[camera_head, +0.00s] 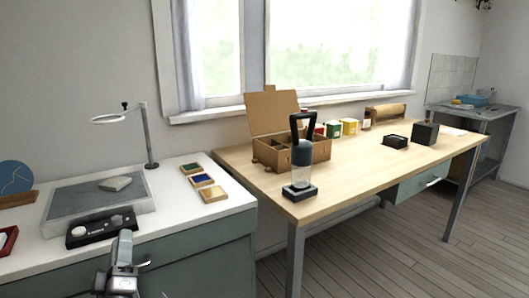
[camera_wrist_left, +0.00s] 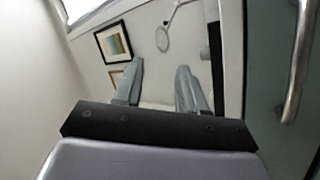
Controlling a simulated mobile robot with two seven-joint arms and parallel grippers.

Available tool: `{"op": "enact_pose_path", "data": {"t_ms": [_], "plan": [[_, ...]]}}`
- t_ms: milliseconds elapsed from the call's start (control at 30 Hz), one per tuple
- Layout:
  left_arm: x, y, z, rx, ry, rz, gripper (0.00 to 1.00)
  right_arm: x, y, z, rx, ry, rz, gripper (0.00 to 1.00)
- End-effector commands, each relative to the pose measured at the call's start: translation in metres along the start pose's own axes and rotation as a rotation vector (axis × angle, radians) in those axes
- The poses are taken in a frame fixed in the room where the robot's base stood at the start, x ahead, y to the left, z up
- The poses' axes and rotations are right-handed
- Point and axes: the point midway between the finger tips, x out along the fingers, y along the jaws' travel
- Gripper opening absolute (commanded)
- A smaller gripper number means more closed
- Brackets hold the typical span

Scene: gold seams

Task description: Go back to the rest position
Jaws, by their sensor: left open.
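My left gripper (camera_head: 122,262) shows at the bottom of the head view, in front of the white-topped cabinet (camera_head: 235,198). In the left wrist view my left gripper (camera_wrist_left: 160,88) has its two grey fingers apart with nothing between them. It holds nothing and is apart from the objects on the cabinet top. My right gripper is in neither view.
A ring lamp (camera_head: 148,135) stands behind. The wooden table (camera_head: 345,172) holds an open cardboard box (camera_head: 268,150) and a black-handled tool (camera_head: 302,155). The floor (camera_head: 400,255) at right is clear.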

Motion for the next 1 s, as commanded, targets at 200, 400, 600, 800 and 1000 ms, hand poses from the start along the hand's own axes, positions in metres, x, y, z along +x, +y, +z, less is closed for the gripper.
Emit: {"op": "enact_pose_path", "data": {"t_ms": [200, 400, 600, 800, 1000], "plan": [[-0.110, -0.022, 0.062, 0.314, -0.435, -0.075, 0.41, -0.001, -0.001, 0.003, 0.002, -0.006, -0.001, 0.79], [-0.222, -0.032, 0.092, 0.570, -0.814, -0.104, 0.41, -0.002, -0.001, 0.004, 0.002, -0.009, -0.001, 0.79], [-0.319, -0.032, 0.093, 0.757, -1.125, -0.102, 0.41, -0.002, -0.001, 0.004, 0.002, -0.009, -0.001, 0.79], [-0.355, -0.012, 0.073, 0.856, -1.285, -0.092, 0.41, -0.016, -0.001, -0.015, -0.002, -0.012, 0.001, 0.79], [-0.340, 0.011, 0.053, 0.866, -1.279, -0.097, 0.41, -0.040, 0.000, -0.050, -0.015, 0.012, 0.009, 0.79]]}}
